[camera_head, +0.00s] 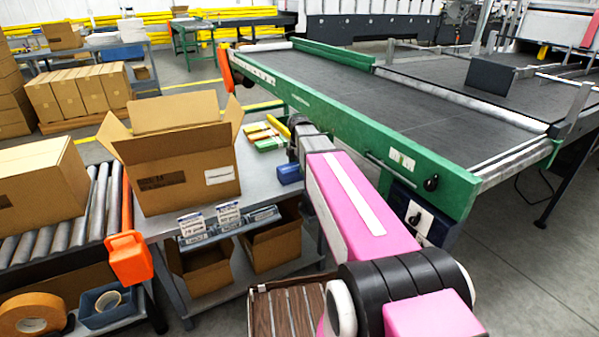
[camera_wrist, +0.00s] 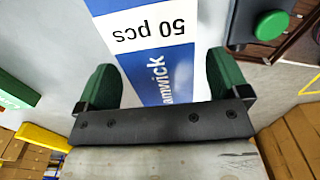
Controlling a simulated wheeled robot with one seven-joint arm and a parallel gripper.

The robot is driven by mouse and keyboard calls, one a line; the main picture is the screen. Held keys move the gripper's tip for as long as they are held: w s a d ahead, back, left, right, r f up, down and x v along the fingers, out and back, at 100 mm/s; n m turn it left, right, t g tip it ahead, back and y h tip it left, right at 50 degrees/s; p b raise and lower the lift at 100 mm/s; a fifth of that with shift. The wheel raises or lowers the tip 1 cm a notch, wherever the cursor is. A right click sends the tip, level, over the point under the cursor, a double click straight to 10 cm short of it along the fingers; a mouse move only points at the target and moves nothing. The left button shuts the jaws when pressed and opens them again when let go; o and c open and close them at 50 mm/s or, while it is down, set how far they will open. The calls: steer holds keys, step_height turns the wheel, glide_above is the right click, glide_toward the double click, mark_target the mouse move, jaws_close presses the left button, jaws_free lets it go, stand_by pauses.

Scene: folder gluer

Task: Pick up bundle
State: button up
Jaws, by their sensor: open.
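My gripper (camera_wrist: 163,78) is open in the wrist view, with one green fingertip on each side. A white and blue printed piece (camera_wrist: 152,28) reading "50 pcs" lies between and beyond the fingers. I cannot tell whether the fingers touch it, nor how thick it is. In the head view, small green and yellow flat bundles (camera_head: 264,137) lie on the grey bench (camera_head: 252,178), left of my arm's end. A blue object (camera_head: 290,173) is on the bench nearer the front. My fingers cannot be made out in the head view.
An open cardboard box (camera_head: 190,170) stands on the bench, left of the bundles. Printed cards (camera_head: 193,226) stand along the bench's front edge. A green-framed conveyor (camera_head: 420,160) runs behind and right of my arm. A roller track (camera_head: 85,215) with a closed carton (camera_head: 40,185) is at left.

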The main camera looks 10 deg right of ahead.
steer(key=shift+d+f, duration=0.2)
steer(key=shift+f, duration=1.65)
steer(key=c, duration=1.2)
steer(key=shift+r, duration=0.15)
steer(key=shift+r, duration=0.55)
steer(key=r, duration=0.1)
steer(key=a+r, duration=0.1)
steer(key=r, duration=0.1)
steer(key=shift+s+a+r, duration=0.15)
steer(key=shift+s+r, duration=0.15)
steer(key=s+a+r, duration=0.4)
steer(key=a+r, duration=0.1)
steer(key=a, duration=0.3)
steer(key=s+d+r+m, duration=0.3)
steer(key=d+m, duration=0.1)
steer(key=m, duration=0.6)
steer(key=s+d+r+m, duration=0.3)
steer(key=d+r+m, duration=0.1)
steer(key=m, duration=0.7)
steer(key=shift+s+d+r+m, duration=0.2)
steer(key=shift+d+m, duration=0.1)
steer(key=shift+d, duration=0.4)
